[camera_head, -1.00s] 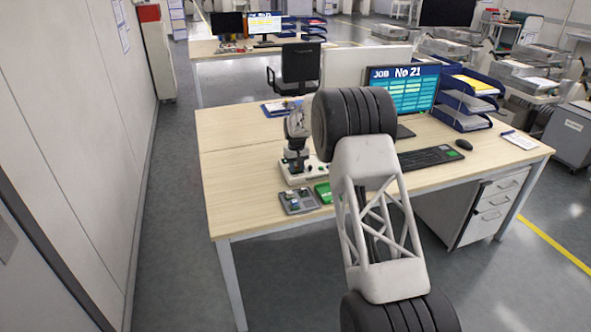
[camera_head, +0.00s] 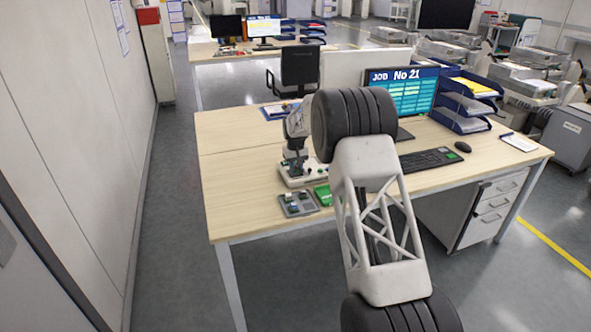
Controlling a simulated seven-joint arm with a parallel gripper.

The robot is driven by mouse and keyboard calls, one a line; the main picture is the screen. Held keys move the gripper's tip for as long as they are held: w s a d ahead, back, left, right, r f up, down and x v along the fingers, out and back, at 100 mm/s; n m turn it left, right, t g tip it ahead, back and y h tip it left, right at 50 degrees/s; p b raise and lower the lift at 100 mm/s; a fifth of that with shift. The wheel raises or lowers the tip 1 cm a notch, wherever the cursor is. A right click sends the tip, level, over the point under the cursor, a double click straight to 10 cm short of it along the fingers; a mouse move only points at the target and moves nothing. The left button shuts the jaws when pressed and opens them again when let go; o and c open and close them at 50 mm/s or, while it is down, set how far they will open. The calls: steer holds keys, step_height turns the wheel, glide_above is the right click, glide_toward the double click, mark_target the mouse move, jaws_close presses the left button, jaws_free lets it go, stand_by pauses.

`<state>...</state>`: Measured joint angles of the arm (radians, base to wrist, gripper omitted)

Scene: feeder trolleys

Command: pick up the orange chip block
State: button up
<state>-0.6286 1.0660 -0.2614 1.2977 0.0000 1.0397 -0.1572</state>
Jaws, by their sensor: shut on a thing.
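My gripper (camera_head: 294,171) points down at the end of the grey and black wrist, left of my elbow. It is low over a white tray (camera_head: 318,169) on the near desk. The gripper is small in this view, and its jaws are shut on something. The orange chip block does not show clearly; it is too small or hidden at the fingertips.
A grey tray with small parts (camera_head: 298,204) and a green item (camera_head: 323,195) lie at the desk's front edge. A monitor (camera_head: 401,91), keyboard (camera_head: 430,159) and blue letter trays (camera_head: 466,104) stand to the right. The desk's left part (camera_head: 235,175) is clear.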

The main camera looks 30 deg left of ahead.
step_height(320, 180, up, 2)
steer(key=shift+r, duration=0.25)
steer(key=s+d+r, duration=0.1)
steer(key=s+d, duration=0.8)
steer(key=s, duration=0.4)
steer(key=shift+d+r, duration=0.15)
